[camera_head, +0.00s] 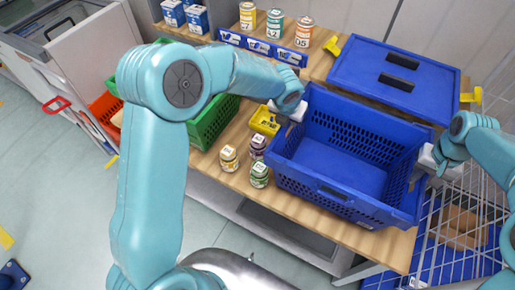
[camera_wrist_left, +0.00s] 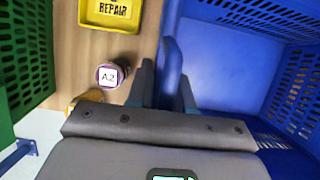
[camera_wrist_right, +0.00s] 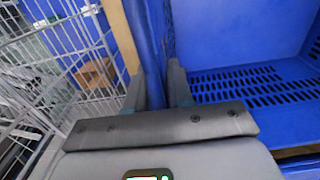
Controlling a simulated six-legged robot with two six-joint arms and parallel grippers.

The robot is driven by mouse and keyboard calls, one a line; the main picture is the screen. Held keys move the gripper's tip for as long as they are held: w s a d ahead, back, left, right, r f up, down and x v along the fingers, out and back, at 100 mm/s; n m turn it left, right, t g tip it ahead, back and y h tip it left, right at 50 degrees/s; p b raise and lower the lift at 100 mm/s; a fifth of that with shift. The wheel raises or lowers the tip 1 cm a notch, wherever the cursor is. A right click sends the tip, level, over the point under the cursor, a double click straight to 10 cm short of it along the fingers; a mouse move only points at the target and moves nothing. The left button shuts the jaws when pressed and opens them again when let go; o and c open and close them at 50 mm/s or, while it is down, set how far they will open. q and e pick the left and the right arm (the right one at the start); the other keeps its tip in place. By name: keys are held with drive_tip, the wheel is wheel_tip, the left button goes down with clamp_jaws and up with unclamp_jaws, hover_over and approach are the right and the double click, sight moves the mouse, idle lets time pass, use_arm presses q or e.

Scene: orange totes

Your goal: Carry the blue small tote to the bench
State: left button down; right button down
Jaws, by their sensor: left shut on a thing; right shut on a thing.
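The blue small tote (camera_head: 330,170) is empty and stands on the wooden bench top (camera_head: 365,238), at its right end in the head view. My left gripper (camera_head: 296,110) is shut on its left wall, and that wall runs between the fingers in the left wrist view (camera_wrist_left: 168,85). My right gripper (camera_head: 430,160) is shut on its right wall, which also shows between the fingers in the right wrist view (camera_wrist_right: 152,70). Whether the tote's base fully rests on the wood cannot be told.
Several small jars (camera_head: 259,175) and a yellow tray (camera_head: 265,120) stand left of the tote, near a green crate (camera_head: 215,120). A blue lidded box (camera_head: 392,80) stands behind it. A wire cage (camera_head: 465,215) adjoins the bench's right end.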

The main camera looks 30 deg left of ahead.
use_arm(q)
drive_tip(key=shift+d+f+b, duration=0.2)
drive_tip(key=shift+f+b, duration=0.1)
drive_tip(key=shift+f, duration=0.2)
use_arm(e)
drive_tip(key=shift+a+f, duration=0.25)
drive_tip(key=shift+f, duration=0.25)
use_arm(q)
drive_tip(key=c, duration=1)
unclamp_jaws()
drive_tip(key=shift+s+r, duration=0.1)
drive_tip(key=shift+r, duration=0.2)
use_arm(e)
drive_tip(key=c, duration=1)
unclamp_jaws()
drive_tip(key=shift+s+r, duration=0.15)
drive_tip(key=shift+r, duration=0.15)
use_arm(q)
drive_tip(key=shift+a, duration=0.1)
use_arm(e)
drive_tip(key=shift+d, duration=0.1)
